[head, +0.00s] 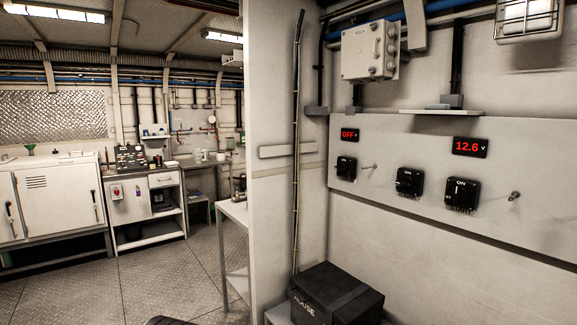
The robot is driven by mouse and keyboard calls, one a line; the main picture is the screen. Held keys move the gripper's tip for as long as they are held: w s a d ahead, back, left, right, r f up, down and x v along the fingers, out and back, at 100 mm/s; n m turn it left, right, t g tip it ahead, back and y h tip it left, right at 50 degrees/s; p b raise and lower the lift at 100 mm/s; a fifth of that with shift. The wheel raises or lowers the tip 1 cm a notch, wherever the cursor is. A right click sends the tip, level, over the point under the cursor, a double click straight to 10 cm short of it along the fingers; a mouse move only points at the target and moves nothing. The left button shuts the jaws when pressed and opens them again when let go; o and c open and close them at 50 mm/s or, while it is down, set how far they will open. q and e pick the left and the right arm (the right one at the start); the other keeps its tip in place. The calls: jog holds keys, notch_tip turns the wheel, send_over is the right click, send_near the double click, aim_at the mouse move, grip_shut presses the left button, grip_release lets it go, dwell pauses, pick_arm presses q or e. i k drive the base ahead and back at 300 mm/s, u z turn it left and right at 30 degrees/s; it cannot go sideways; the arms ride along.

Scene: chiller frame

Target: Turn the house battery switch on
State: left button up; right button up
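Three black rotary switches sit on a pale wall panel (440,150) at the right: a left switch (346,168), a middle switch (410,182) and a right switch (462,194). A red display (350,134) above the left switch reads OFF. A red display (470,147) above the right switch reads 12.6. The right switch shows "ON" over a pale upright mark. The other two switches' settings are too small to tell. No readable label says which is the house switch. A black battery box (350,290) marked HOUSE stands below. Neither gripper is in view.
A small stud (514,196) and a thin peg (368,167) stick out of the panel. A narrow shelf (440,111) and a grey box (370,52) are above. A wall edge (270,220) divides this area from benches and cabinets at left. Open floor (150,280) lies at left.

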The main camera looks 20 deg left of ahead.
aim_at(343, 168)
jog(key=u, duration=0.35)
jog(key=i, duration=1)
jog(key=z, duration=0.75)
jog(key=i, duration=0.75)
jog(key=z, duration=0.7)
